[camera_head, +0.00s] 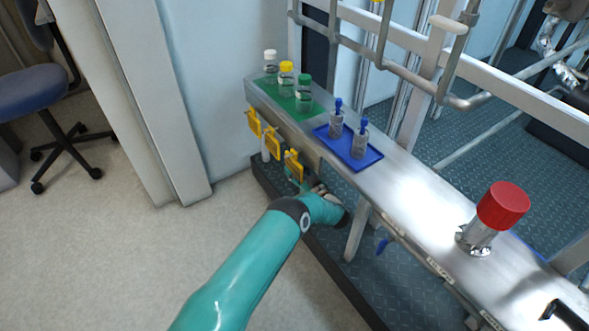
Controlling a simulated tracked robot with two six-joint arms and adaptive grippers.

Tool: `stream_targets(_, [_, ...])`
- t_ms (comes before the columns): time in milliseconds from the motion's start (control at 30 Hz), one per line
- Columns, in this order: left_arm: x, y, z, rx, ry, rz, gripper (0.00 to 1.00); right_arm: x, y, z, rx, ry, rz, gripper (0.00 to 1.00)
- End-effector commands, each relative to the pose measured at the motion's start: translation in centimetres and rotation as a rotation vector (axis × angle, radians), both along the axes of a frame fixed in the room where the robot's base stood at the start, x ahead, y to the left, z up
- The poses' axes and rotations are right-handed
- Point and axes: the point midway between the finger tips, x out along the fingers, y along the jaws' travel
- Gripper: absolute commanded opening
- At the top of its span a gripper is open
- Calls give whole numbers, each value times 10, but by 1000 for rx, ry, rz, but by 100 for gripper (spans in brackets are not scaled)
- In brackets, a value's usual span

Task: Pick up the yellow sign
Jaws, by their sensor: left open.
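Three yellow signs with open, frame-like shapes hang along the front edge of the metal bench: one at the far left (254,122), a middle one (272,144) and the nearest one (294,166). My left arm reaches up from the bottom of the view. My left gripper (298,180) is open, just below and close to the nearest yellow sign. Its fingertips are small and partly hidden, so I cannot tell whether they touch the sign. My right gripper is not in view.
The bench (410,200) carries a green mat (290,103) with three capped bottles, a blue tray (352,155) with two small vessels, and a red-capped fitting (502,206). Metal rails (400,38) stand behind. An office chair (40,85) is at left; the floor between is clear.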

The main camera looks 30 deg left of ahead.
Motion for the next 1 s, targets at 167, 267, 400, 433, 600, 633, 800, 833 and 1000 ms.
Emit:
stream_targets(167, [4, 8, 0, 0, -1, -2, 42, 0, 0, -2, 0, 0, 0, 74])
stream_targets(267, [4, 8, 1, 0, -1, -2, 42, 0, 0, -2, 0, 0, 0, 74])
stream_targets(400, [4, 7, 0, -1, -1, -2, 28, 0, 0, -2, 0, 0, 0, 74])
stream_targets(433, [4, 7, 0, -1, -1, -3, 23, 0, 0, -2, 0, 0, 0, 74])
stream_targets(600, [4, 7, 0, -1, 0, -3, 0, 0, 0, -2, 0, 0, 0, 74])
stream_targets(633, [4, 7, 0, -1, 0, -3, 0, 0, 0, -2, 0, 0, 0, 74])
stream_targets(800, [4, 7, 0, 0, -1, -3, 0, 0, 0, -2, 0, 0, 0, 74])
stream_targets(833, [4, 7, 0, -1, -1, -3, 0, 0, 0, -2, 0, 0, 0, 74])
stream_targets(1000, [4, 7, 2, 0, -1, -3, 0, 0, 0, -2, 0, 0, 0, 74])
